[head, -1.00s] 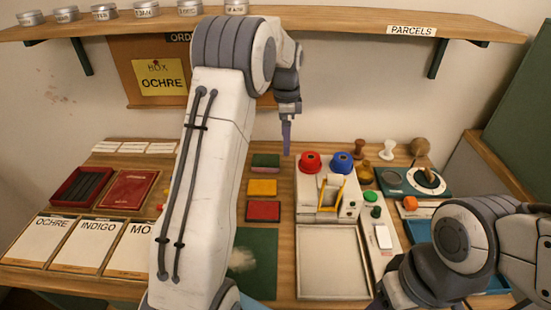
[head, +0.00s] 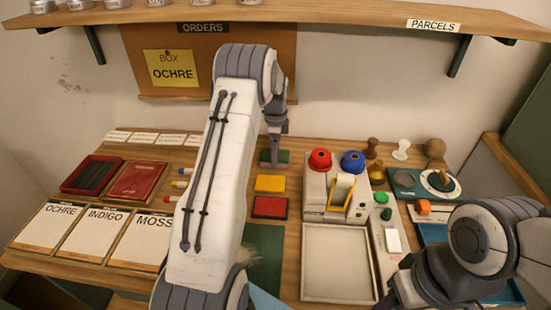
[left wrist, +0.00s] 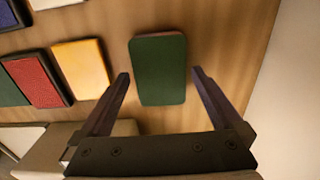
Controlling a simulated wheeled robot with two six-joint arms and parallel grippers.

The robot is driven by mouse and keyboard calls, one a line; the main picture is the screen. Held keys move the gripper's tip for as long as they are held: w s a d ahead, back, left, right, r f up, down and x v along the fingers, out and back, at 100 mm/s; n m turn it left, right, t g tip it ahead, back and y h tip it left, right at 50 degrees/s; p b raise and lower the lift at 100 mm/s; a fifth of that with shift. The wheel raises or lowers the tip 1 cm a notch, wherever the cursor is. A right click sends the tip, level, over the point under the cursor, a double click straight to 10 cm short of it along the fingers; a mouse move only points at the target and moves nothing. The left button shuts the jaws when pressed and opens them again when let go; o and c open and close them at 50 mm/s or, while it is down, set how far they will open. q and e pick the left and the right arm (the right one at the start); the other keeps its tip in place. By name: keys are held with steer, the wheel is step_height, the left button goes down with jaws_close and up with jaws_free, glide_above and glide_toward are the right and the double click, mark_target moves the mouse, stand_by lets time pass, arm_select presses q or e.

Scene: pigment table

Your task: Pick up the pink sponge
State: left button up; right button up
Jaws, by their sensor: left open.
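The pink sponge shows as a block with a dark green top and a thin pinkish edge (left wrist: 160,70) in the left wrist view. It lies flat on the wooden table. In the head view it (head: 283,157) is partly hidden behind my left gripper (head: 274,163). In the left wrist view my left gripper (left wrist: 161,76) is open, with one finger on each side of the sponge's near part and visible gaps between. The fingers do not hold it. My right arm is at the lower right of the head view; its gripper is not seen.
A yellow pad (head: 270,183) and a red pad (head: 269,207) lie in line in front of the sponge. A machine with red (head: 320,160) and blue (head: 353,161) knobs stands to its right. The wall and orders board (head: 200,70) rise behind.

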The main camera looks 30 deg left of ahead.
arm_select(q)
steer(key=shift+f, duration=0.55)
steer(key=c, duration=1.2)
steer(key=shift+o, duration=0.2)
step_height(320, 180, up, 10)
steer(key=o, duration=0.6)
steer(key=c, duration=0.5)
